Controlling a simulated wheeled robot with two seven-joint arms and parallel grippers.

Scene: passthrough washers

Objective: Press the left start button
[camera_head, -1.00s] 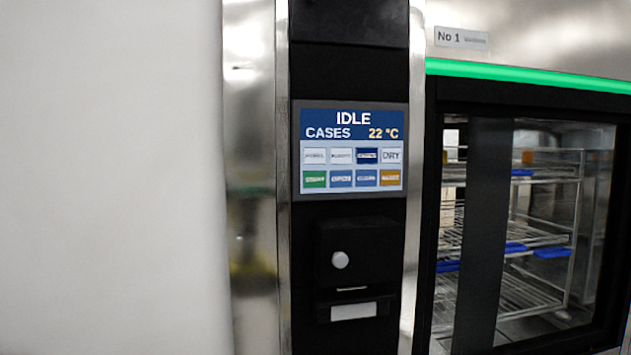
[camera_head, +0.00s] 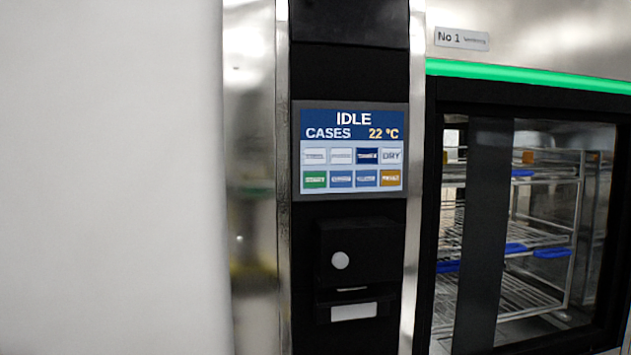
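A control screen (camera_head: 351,151) is set in a black vertical panel (camera_head: 349,75) on the washer. It reads "IDLE", "CASES" and "22 °C". Below the text are two rows of small coloured buttons. The lower row starts with a green button (camera_head: 314,179) at the left; its label is too blurred to read. Beside it are blue buttons, with an orange button (camera_head: 390,178) at the right end. A dark blue button (camera_head: 367,156) stands out in the upper row among pale ones. Neither of my grippers shows in the head view.
A plain pale wall (camera_head: 110,180) fills the left.

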